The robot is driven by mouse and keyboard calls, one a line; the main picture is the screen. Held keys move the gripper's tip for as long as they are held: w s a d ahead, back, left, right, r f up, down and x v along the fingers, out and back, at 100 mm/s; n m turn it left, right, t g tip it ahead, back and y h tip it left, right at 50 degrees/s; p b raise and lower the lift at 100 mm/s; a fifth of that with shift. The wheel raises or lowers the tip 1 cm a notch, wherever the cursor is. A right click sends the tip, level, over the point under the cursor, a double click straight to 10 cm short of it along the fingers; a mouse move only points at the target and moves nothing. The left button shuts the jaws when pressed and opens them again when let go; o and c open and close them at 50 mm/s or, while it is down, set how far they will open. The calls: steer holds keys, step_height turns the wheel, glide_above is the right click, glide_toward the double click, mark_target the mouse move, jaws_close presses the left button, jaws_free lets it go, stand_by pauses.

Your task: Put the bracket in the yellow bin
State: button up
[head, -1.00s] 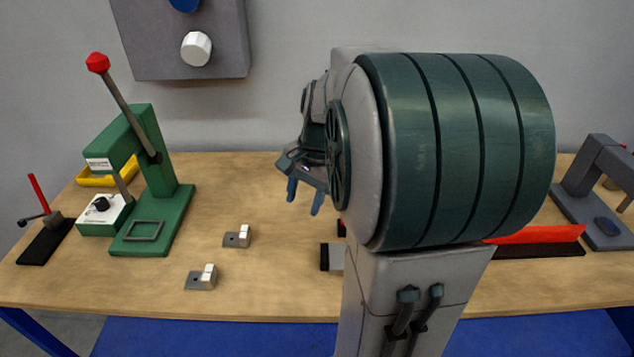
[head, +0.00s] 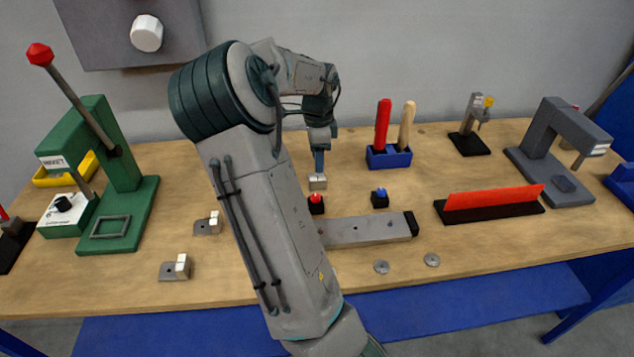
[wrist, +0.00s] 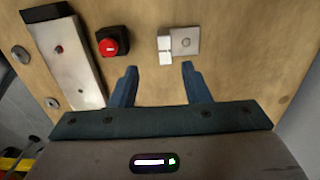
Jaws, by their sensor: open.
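A small metal bracket with a pale upright block (head: 318,182) lies on the table beneath my gripper (head: 319,163) in the head view. In the wrist view the bracket (wrist: 184,44) lies flat just beyond the blue fingertips of my gripper (wrist: 159,69). Two similar brackets, one farther back (head: 208,224) and one nearer the front (head: 176,269), lie left of my arm. The yellow bin (head: 84,168) stands at the back left, partly hidden behind the green press.
The green press (head: 130,212) stands before the bin. A red button (head: 316,204) and a grey bar (head: 368,231) lie close to the bracket. A blue button box (head: 380,199) and blue tool holder (head: 389,158) stand to its right.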

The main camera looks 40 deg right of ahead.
mark_target(318, 178)
steer(key=shift+w+d+f+p, duration=0.1)
steer(key=shift+w+f+p, duration=0.1)
steer(key=shift+f, duration=1.8)
steer(key=shift+w+d+f+p, duration=0.1)
steer(key=shift+f+p, duration=0.1)
steer(key=shift+f, duration=1.75)
jaws_close()
